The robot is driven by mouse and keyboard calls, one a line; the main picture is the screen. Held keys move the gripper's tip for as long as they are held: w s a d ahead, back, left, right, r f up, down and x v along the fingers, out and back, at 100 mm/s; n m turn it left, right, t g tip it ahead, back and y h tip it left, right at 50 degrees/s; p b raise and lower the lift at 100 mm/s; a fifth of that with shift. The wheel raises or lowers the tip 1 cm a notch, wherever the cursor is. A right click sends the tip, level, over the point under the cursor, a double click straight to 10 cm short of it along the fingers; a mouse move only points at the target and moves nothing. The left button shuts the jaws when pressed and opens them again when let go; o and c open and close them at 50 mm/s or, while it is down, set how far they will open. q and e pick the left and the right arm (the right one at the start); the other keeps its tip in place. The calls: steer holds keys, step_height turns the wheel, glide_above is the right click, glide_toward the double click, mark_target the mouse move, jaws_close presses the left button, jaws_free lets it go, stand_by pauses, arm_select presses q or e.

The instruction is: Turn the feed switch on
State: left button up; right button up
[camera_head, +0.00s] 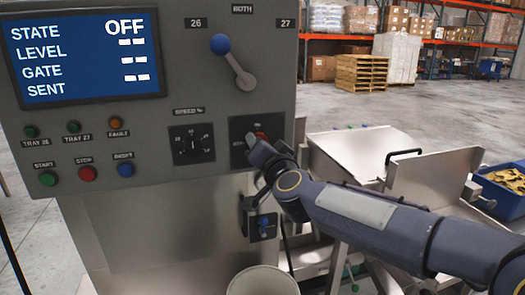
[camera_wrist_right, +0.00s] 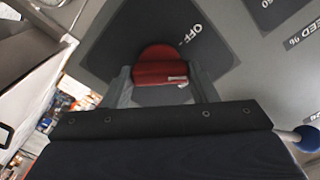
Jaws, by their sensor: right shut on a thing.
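The feed switch is a red rotary knob (camera_wrist_right: 160,67) on a dark plate (camera_wrist_right: 112,45) marked OFF in the right wrist view. In the head view its plate (camera_head: 238,126) is at the lower right of the grey panel, and my gripper mostly covers the knob. My right gripper (camera_wrist_right: 162,80) is shut on the red knob, one finger on each side. In the head view my right gripper (camera_head: 262,148) reaches the panel from the right. The screen (camera_head: 85,55) reads STATE OFF, with dashes for level, gate and sent. My left gripper is not in view.
A lever with a blue ball (camera_head: 220,44) stands above the knob, and a speed dial (camera_head: 192,144) is to its left. Start, stop and reset buttons (camera_head: 87,173) are at lower left. Steel trays (camera_head: 365,150) stand right.

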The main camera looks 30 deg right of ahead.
steer(key=shift+f+m+b, duration=0.1)
steer(key=shift+m+b, duration=1.3)
steer(key=shift+m, duration=3.5)
steer(key=o, duration=1)
steer(key=shift+s, duration=0.1)
steer(key=p+v, duration=0.1)
steer(key=v, duration=0.6)
steer(key=shift+s+a, duration=0.1)
steer(key=shift+s, duration=0.25)
